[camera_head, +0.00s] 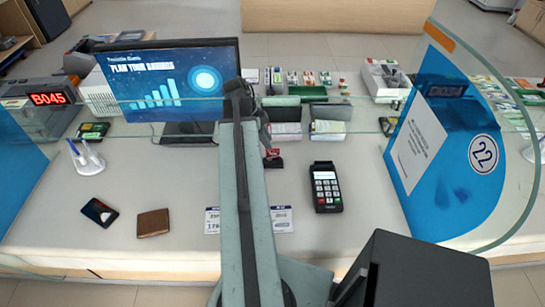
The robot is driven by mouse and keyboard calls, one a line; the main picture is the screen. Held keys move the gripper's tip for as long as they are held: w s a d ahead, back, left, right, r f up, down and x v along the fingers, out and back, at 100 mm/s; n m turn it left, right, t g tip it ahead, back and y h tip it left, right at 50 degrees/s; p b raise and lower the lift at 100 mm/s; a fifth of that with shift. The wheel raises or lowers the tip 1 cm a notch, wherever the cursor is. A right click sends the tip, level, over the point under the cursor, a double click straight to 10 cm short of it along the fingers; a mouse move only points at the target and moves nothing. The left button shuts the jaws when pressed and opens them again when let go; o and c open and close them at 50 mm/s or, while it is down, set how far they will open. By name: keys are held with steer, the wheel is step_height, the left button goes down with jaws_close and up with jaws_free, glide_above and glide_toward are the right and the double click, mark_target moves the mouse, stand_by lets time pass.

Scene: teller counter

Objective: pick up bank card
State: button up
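A small dark flat item with rounded corners and a coloured patch (100,212) lies on the front left of the counter (190,185). It may be the bank card, but it is too small for me to tell it from a phone. My arm reaches from the bottom middle over the counter towards the monitor. My gripper (264,128) is at its far end, mostly hidden behind the arm, to the right of and beyond the dark item. I cannot see whether its fingers are open or shut.
A brown wallet (153,223) lies just right of the dark item. A card terminal (326,187) stands right of my arm. Printed labels (282,219) lie near the front edge. A pen holder (87,160), a monitor (165,83) and glass panels (480,150) surround the counter.

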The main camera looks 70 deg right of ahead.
mark_target(273, 154)
steer(key=b+x, duration=0.4)
steer(key=x, duration=0.1)
steer(key=b+x, duration=0.2)
steer(key=shift+w+d+f, duration=0.15)
steer(key=shift+w+f, duration=0.1)
steer(key=shift+r, duration=0.2)
jaws_close()
